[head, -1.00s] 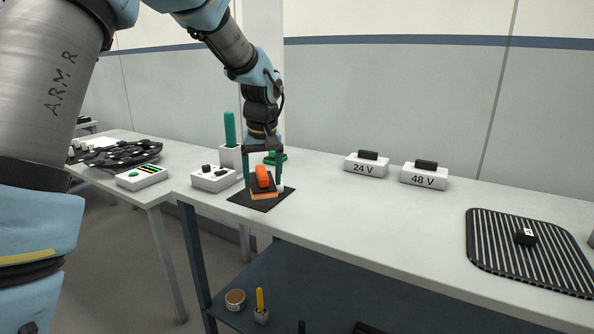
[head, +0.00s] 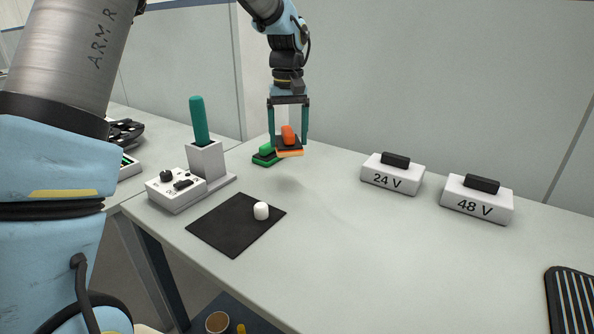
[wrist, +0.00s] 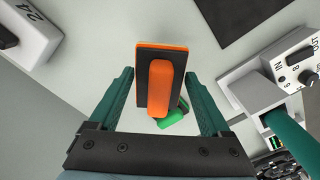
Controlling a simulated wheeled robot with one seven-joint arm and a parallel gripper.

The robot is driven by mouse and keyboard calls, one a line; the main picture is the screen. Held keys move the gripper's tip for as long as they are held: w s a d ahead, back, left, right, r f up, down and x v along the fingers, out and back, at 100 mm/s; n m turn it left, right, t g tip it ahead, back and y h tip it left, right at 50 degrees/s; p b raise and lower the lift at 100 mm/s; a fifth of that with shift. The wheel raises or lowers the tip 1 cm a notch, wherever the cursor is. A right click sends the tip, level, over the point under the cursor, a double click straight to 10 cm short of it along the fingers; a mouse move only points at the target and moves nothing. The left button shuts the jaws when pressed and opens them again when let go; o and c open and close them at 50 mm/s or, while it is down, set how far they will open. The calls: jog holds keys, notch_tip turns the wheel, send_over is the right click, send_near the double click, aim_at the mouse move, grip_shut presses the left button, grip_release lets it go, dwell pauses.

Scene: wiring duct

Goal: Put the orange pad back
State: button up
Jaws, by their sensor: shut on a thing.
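My gripper (head: 288,142) is shut on the orange pad (head: 288,133) and holds it level above the table, near the back left. The pad has an orange handle on a dark plate with an orange underside. In the wrist view the orange pad (wrist: 159,88) sits between the two green fingers. A green pad (head: 264,157) lies on the table behind and to the left of the held pad. In the wrist view the green pad (wrist: 172,122) is partly hidden by it.
A white control box (head: 176,190) and a holder with a teal rod (head: 199,119) stand left. The 24 V block (head: 391,176) and 48 V block (head: 476,201) stand right. The middle is clear.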

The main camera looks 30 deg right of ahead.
jog(key=shift+w+d+f, duration=0.2)
jog(key=shift+d+f, duration=0.05)
notch_tip(320, 180, down, 10)
jog(key=shift+r+p, duration=0.25)
jog(key=shift+p, duration=0.7)
jog(key=o, duration=1.2)
notch_tip(320, 180, up, 12)
jog(key=shift+r+b, duration=0.1)
jog(key=shift+b, duration=0.75)
jog(key=a+f+n, duration=0.1)
jog(key=a+f, duration=0.1)
jog(key=a, duration=0.9)
jog(key=a+f, duration=0.2)
jog(key=a, duration=0.8)
jog(key=shift+n+t, duration=0.5)
jog(key=shift+t, duration=0.3)
jog(key=s+a+f, duration=0.1)
jog(key=s+a, duration=0.2)
jog(key=a, duration=0.2)
jog(key=s+a+f, duration=0.1)
jog(key=s+a, duration=0.2)
jog(key=a, duration=0.2)
jog(key=s+a+f, duration=0.2)
jog(key=s+a, duration=0.2)
jog(key=a, duration=0.1)
jog(key=shift+a, duration=0.2)
